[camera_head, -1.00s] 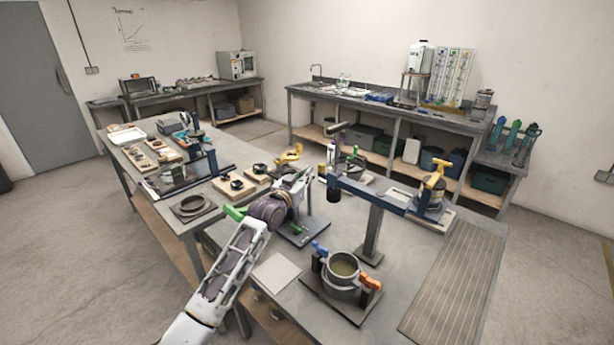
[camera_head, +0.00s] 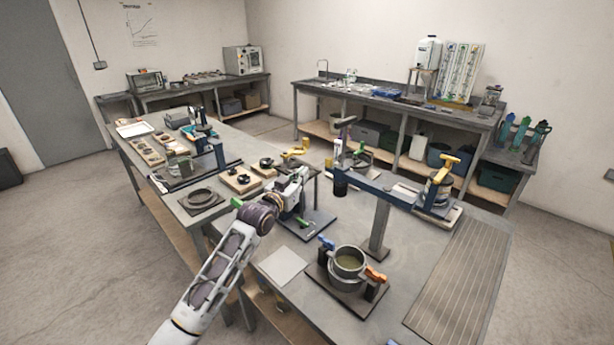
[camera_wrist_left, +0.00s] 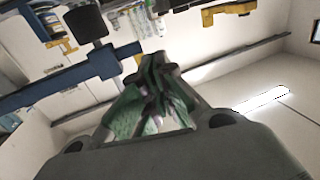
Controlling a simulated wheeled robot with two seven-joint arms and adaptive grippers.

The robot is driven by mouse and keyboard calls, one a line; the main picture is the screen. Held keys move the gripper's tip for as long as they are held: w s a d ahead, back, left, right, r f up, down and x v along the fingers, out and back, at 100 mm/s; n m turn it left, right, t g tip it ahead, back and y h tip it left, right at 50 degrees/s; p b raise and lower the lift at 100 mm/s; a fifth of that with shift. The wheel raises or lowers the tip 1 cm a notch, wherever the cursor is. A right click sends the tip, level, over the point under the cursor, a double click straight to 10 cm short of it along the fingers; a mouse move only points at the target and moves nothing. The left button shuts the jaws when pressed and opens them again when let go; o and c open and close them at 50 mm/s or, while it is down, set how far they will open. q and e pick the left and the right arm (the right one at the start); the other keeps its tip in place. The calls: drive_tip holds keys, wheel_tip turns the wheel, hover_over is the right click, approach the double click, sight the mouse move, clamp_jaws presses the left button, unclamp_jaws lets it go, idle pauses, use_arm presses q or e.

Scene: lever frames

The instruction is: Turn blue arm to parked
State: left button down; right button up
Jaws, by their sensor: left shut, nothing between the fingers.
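The blue arm (camera_head: 385,190) is a long blue beam on a grey post (camera_head: 380,232) on the near bench. A black cylinder (camera_head: 340,188) is at its left end, and its right end reaches a stand with a yellow handle (camera_head: 450,162). My left gripper (camera_head: 301,175) is left of the black cylinder, apart from it, shut and empty. In the left wrist view the closed fingers (camera_wrist_left: 156,82) show in front, with the blue arm (camera_wrist_left: 62,85) and black cylinder (camera_wrist_left: 87,22) at upper left. A parked mark cannot be made out. My right gripper is not in view.
A pot (camera_head: 350,262) with blue and orange handles stands on a dark base in front of the post. A ribbed mat (camera_head: 460,270) lies at right. A dark plate (camera_head: 310,224) with a green-handled fixture is below my gripper. Wooden blocks (camera_head: 240,180) are at left.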

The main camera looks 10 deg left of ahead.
use_arm(q)
drive_tip(key=v, duration=0.2)
drive_tip(key=a+v, duration=0.1)
drive_tip(key=v, duration=0.2)
drive_tip(key=shift+a+b, duration=0.15)
drive_tip(key=shift+b, duration=0.2)
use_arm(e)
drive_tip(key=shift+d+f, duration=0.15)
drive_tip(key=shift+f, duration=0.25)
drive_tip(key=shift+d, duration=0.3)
